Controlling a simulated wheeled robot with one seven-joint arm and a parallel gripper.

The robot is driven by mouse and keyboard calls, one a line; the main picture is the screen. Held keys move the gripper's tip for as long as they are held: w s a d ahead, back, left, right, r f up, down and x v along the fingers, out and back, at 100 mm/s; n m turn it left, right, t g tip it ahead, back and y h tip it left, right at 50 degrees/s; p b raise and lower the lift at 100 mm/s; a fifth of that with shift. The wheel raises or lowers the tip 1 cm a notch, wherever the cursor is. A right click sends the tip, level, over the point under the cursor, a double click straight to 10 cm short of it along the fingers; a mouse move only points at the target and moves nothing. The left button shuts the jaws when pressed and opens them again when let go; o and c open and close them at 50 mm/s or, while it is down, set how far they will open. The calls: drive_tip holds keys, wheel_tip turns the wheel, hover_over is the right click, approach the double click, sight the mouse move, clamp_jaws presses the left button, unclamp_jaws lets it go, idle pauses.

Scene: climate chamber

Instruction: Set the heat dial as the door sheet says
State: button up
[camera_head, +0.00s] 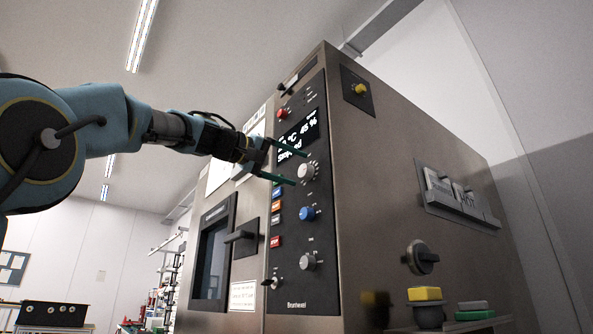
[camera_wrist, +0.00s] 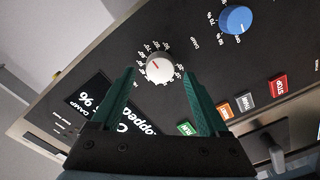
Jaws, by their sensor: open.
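The climate chamber's black control panel (camera_head: 320,240) carries a white-grey knob (camera_head: 307,171), a blue knob (camera_head: 307,213) and a grey knob (camera_head: 307,262) in a column. My gripper (camera_head: 297,167) is open, its green fingers pointing at the panel close to the white knob. In the wrist view the white knob (camera_wrist: 159,67), with a red pointer line and a number scale around it, sits just beyond and between the fingertips of my gripper (camera_wrist: 168,82), apart from them. The blue knob (camera_wrist: 236,19) is at the upper right. A white sheet (camera_head: 243,296) is on the door; its text is unreadable.
A display (camera_head: 298,140) reads partly "45 %" and a stopped message. Coloured buttons (camera_head: 276,208) line the panel's left side. A door handle (camera_head: 240,237) sticks out beside a dark window (camera_head: 210,262).

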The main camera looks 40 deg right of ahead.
drive_tip(key=a+b, duration=0.1)
drive_tip(key=a, duration=0.8)
drive_tip(key=shift+w, duration=0.25)
